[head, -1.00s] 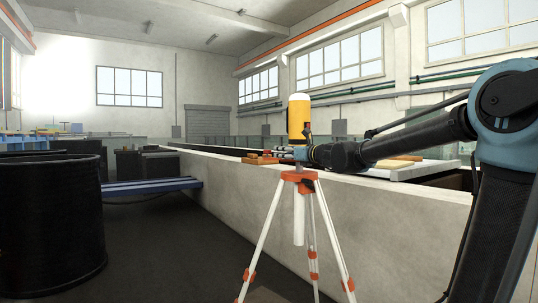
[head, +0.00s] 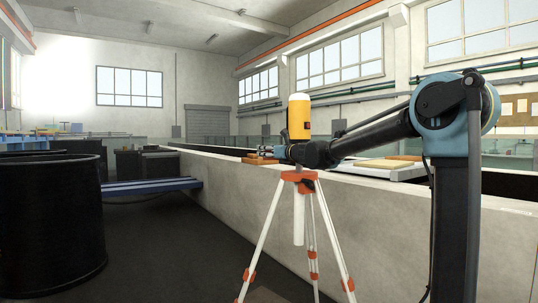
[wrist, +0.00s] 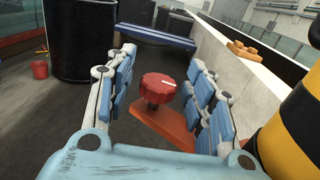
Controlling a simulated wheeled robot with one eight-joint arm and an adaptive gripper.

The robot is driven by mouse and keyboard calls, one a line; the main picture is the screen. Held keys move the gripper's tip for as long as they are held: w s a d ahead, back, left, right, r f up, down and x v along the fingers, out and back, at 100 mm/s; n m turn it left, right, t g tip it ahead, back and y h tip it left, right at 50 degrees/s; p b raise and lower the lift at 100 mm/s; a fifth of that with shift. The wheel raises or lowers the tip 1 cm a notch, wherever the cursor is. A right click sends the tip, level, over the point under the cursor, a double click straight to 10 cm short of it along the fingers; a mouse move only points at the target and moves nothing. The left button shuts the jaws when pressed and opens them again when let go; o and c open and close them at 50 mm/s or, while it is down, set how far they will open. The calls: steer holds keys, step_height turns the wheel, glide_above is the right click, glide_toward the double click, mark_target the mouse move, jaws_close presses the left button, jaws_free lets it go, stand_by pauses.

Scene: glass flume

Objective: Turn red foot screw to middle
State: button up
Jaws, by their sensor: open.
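The red foot screw (wrist: 158,87) is a ribbed knob with a pale mark on its top near the right edge. It stands at the corner of the orange tripod head (wrist: 172,124). My gripper (wrist: 160,82) is open in the wrist view, one blue-padded finger on each side of the knob with gaps between. The knob is hidden in the head view by my gripper and arm.
The instrument's yellow and black body (wrist: 297,130) is close on the right in the wrist view. The concrete flume wall (head: 380,215) runs behind the tripod. A black tub (head: 50,220) and a blue bench (head: 150,186) stand left, with clear floor between.

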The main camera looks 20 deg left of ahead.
steer(key=shift+a, duration=0.1)
steer(key=shift+c, duration=0.6)
steer(key=c, duration=0.9)
steer(key=shift+c, duration=0.3)
steer(key=shift+w, duration=0.1)
steer(key=shift+m+t+h, duration=1.3)
steer(key=shift+t+h, duration=0.1)
steer(key=shift+h, duration=0.1)
steer(key=shift+m+t+h, duration=0.4)
steer(key=shift+t, duration=0.1)
steer(key=shift+a+m+t+h, duration=0.1)
steer(key=shift+m+t+h, duration=0.7)
steer(key=shift+h, duration=0.45)
steer(key=shift+m+t+h, duration=0.5)
steer(key=shift+m+h, duration=0.5)
steer(key=shift+h, duration=0.25)
steer(key=m+h, duration=0.2)
steer(key=h, duration=0.1)
steer(key=m+t+h, duration=0.1)
steer(key=m+h, duration=0.1)
steer(key=h, duration=0.1)
steer(key=shift+h, duration=0.4)
steer(key=shift+m+g+h, duration=0.4)
steer(key=shift+m+h, duration=1.3)
steer(key=shift+h, duration=0.6)
